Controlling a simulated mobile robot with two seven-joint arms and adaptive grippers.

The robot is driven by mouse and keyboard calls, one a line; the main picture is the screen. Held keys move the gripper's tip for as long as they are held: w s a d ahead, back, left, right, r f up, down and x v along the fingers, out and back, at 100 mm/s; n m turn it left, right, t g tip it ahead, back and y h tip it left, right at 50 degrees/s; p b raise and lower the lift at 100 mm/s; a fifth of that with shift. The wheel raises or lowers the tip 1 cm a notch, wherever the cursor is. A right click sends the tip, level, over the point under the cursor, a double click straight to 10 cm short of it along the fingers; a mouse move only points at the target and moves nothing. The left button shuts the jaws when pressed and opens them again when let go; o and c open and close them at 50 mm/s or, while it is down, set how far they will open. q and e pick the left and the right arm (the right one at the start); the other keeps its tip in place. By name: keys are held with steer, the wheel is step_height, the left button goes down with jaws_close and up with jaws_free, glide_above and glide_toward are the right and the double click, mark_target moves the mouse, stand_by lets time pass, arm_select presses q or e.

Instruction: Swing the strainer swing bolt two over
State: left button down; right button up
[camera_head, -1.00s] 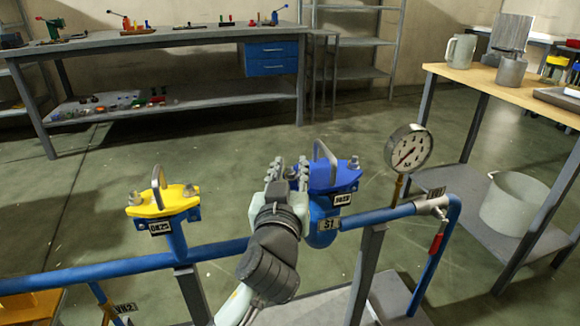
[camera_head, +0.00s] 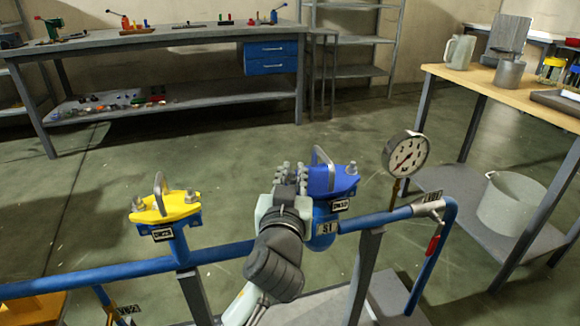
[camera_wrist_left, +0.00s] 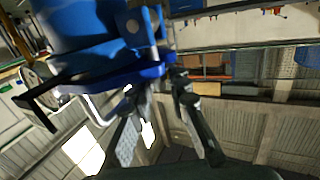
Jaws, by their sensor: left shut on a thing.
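The strainer (camera_head: 326,228) is a blue body tagged S1 on the blue pipe, with a blue lid (camera_head: 330,184) and an upright grey handle on top. One swing bolt with a nut (camera_head: 351,168) stands at the lid's right side. My left gripper (camera_head: 290,178) is at the lid's left side, shut on the other swing bolt, which its fingers mostly hide. In the left wrist view, the fingers (camera_wrist_left: 165,90) reach up to the blue flange (camera_wrist_left: 110,70), close against its edge. My right gripper is not in view.
A yellow-lidded strainer (camera_head: 165,207) stands left on the same pipe. A pressure gauge (camera_head: 406,154) and a red-handled valve (camera_head: 432,246) are at the right. A wooden-topped table (camera_head: 470,78) stands farther right. The floor behind the pipe is clear.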

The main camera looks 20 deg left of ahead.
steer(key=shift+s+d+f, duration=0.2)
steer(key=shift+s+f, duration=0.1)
arm_select(q)
steer(key=c, duration=1.6)
jaws_free()
steer(key=shift+c, duration=0.2)
steer(key=v, duration=1.2)
steer(key=shift+r, duration=0.1)
